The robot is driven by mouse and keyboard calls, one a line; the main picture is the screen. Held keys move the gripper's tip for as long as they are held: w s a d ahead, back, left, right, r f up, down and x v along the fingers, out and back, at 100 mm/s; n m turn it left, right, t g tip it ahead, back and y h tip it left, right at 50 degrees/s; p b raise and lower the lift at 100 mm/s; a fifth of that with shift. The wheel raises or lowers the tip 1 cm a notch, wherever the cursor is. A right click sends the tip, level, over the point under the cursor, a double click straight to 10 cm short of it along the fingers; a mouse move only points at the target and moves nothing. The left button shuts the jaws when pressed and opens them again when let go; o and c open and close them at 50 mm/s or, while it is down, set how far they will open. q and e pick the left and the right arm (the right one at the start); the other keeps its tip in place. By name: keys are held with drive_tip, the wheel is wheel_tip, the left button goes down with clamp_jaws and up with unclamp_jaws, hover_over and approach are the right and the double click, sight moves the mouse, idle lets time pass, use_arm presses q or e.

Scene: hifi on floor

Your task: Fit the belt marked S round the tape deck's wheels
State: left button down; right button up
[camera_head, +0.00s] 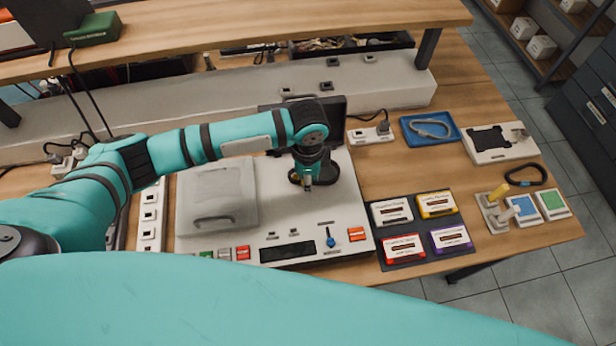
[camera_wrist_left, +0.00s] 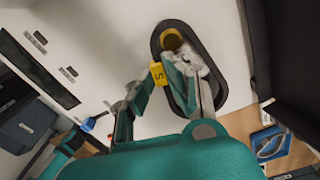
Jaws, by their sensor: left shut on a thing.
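In the left wrist view, my left gripper (camera_wrist_left: 168,70) is shut at the yellow tag (camera_wrist_left: 157,73), which bears a sideways S. My right gripper is out of view.
A blue tray (camera_head: 408,135) with a grey belt (camera_head: 432,128) lies right of the deck. Several cassettes (camera_head: 437,204) sit on a dark mat at front right. A black ring (camera_head: 533,183) lies near the right edge. A shelf (camera_head: 230,22) overhangs the back.

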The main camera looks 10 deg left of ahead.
use_arm(q)
drive_tip(key=c, duration=1.2)
unclamp_jaws()
drive_tip(key=shift+c, duration=0.2)
wheel_tip(320, 180, up, 18)
drive_tip(key=p, duration=0.7)
drive_tip(key=shift+p, duration=0.3)
drive_tip(key=shift+s+f, duration=0.1)
